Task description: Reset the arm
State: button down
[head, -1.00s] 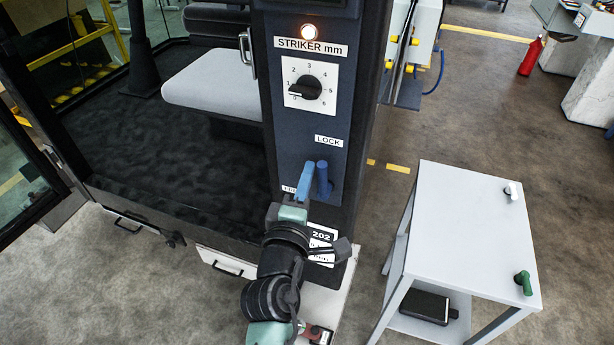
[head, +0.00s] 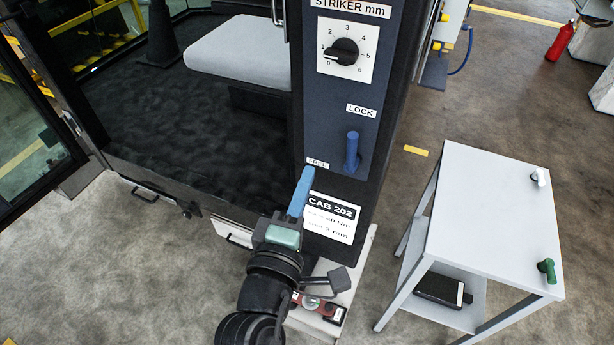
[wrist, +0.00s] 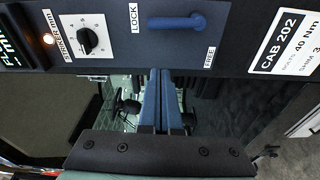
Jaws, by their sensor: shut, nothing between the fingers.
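My gripper (head: 307,172) shows in the head view with pale blue fingers, in front of the lower left part of the cab's dark panel. Its two blue fingers are together in the wrist view (wrist: 160,76), with nothing held between them. The dark blue lever (head: 352,152) stands upright under the LOCK label in the head view, apart from my fingers. In the wrist view the lever (wrist: 172,22) lies across the picture beyond my fingertips, its free end towards LOCK.
The striker dial (head: 343,52) sits above the lever, its pointer near the low numbers. A grey trolley (head: 480,215) at right carries a green-handled item (head: 547,268) and a small white-topped item (head: 540,177). A black case (head: 440,290) lies on its lower shelf. Floor between cab and trolley is clear.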

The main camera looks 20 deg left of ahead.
jog(key=shift+a, duration=0.1)
jog(key=w+d+r+m+t+h, duration=0.15)
jog(key=d+r+m, duration=0.35)
jog(key=r, duration=0.7)
jog(key=w+d+r+m+t+h, duration=0.1)
jog(key=d+r+m+t, duration=0.4)
jog(key=r, duration=0.8)
jog(key=s+d+r+m+t, duration=0.1)
jog(key=s+r+m, duration=0.3)
jog(key=r, duration=0.5)
jog(key=s+d+r+m+t, duration=0.1)
jog(key=s+r+m, duration=0.3)
jog(key=r, duration=0.4)
jog(key=shift+s+d+r+t, duration=0.35)
jog(key=shift+s+d, duration=0.4)
jog(key=shift+s, duration=0.1)
jog(key=shift+a+y, duration=0.1)
jog(key=shift+y, duration=0.15)
